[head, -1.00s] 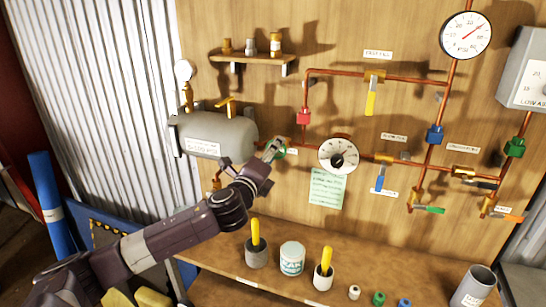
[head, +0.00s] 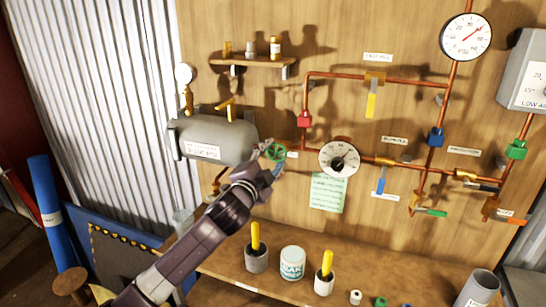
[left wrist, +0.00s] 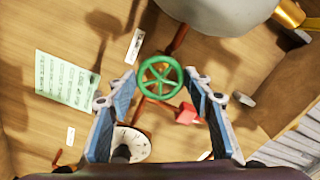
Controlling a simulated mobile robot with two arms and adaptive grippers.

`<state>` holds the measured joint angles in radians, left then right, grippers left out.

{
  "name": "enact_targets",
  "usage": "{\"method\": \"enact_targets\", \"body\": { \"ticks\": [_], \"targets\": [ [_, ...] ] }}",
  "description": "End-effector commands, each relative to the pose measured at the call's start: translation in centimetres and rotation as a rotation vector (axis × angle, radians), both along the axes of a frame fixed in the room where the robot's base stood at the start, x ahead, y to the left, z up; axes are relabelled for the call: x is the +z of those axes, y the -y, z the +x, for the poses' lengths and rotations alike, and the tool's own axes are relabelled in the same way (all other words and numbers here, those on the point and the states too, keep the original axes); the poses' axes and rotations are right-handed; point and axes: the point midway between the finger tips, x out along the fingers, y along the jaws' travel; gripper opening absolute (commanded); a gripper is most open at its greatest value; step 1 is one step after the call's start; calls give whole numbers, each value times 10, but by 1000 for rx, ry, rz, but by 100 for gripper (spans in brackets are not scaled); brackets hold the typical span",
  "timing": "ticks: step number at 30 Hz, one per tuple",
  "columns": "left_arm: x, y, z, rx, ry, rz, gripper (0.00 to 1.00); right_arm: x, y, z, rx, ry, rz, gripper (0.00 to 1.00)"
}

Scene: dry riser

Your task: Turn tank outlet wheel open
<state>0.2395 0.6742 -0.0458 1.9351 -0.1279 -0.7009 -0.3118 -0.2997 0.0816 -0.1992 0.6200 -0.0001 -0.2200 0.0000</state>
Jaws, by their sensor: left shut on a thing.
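The tank outlet wheel (head: 275,152) is a small green spoked handwheel on the copper pipe, just right of the grey tank (head: 222,133). In the left wrist view the wheel (left wrist: 160,78) shows its round rim and spokes between the two blue-padded fingers. My left gripper (head: 269,149) reaches up to it from the lower left and is shut on the wheel, one finger at each side of the rim. Part of the wheel is hidden behind the gripper in the head view. The right gripper is not in view.
A bench (head: 384,271) below holds cups with yellow handles (head: 256,257) and a white can (head: 292,263). A small shelf (head: 252,60) hangs above the tank.

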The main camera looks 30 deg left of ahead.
Motion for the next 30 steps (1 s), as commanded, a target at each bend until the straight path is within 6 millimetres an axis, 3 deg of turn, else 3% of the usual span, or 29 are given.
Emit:
{"method": "enact_targets", "body": {
  "ticks": [30],
  "targets": [
    [-2,2,1,3,220,-945,22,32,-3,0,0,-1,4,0]
  ]
}}
